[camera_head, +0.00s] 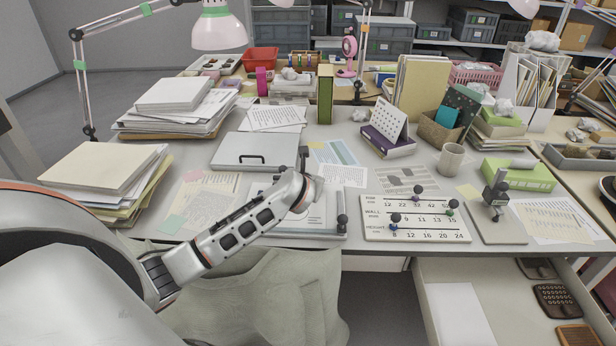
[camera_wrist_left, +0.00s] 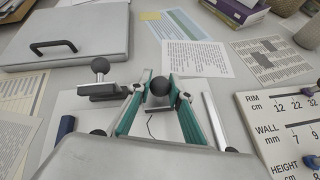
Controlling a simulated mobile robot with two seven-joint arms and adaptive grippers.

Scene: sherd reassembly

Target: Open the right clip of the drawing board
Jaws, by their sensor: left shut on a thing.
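The drawing board (camera_head: 287,214) lies flat near the table's front edge with a paper on it, partly hidden by my left arm. In the left wrist view, my left gripper (camera_wrist_left: 158,92) has its two teal fingers on either side of a black ball knob (camera_wrist_left: 161,86), which I take to be the right clip's, and is shut on it. Another clip with a black ball (camera_wrist_left: 100,65) on a grey bar stands just left of it. In the head view my left gripper (camera_head: 310,185) reaches over the board's far part, where the gripped knob is hidden. My right gripper is not in view.
A closed grey case (camera_head: 256,150) with a black handle lies behind the board. A numbered chart board (camera_head: 415,219) with ball pegs lies to the right. Papers (camera_head: 342,175) lie behind the gripper. An open drawer (camera_head: 490,290) juts out at front right.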

